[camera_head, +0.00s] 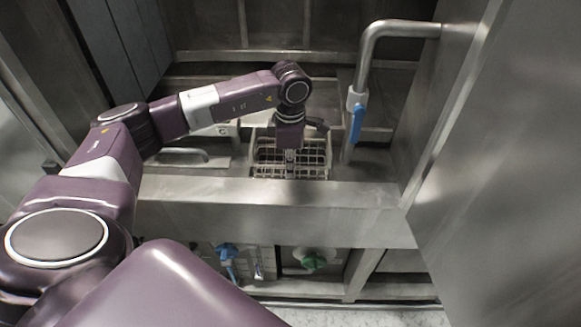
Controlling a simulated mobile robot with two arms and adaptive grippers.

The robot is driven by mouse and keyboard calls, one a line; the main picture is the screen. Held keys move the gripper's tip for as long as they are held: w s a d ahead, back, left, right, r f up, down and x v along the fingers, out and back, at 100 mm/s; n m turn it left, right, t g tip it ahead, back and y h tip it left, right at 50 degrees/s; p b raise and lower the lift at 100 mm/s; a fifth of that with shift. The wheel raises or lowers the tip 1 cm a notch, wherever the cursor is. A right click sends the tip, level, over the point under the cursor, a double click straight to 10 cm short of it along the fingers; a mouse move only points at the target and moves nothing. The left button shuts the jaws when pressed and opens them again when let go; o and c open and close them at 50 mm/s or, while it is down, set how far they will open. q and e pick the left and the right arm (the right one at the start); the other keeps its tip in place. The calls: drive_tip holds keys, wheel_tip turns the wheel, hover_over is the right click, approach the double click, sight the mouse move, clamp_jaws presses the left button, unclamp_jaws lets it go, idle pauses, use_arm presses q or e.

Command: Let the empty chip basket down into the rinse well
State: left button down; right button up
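The chip basket (319,164) is a pale wire basket with a square grid, empty as far as it shows. It sits level at the middle of the steel counter, behind the front ledge. My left gripper (290,160) points down at the basket's middle, in front of or inside it. The fingers are small and dark here, and I cannot tell whether they are shut on the basket. The rinse well's opening is not clearly visible; the basket and my arm cover that area. My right gripper is not in view.
A bent steel pipe (366,62) with a blue-handled valve (357,122) stands just right of the basket. The raised steel front ledge (270,192) runs before it. A steel panel (500,150) closes the right side. Blue and green valves (314,261) sit below the ledge.

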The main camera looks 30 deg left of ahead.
use_arm(q)
drive_tip(key=c, duration=2.1)
unclamp_jaws()
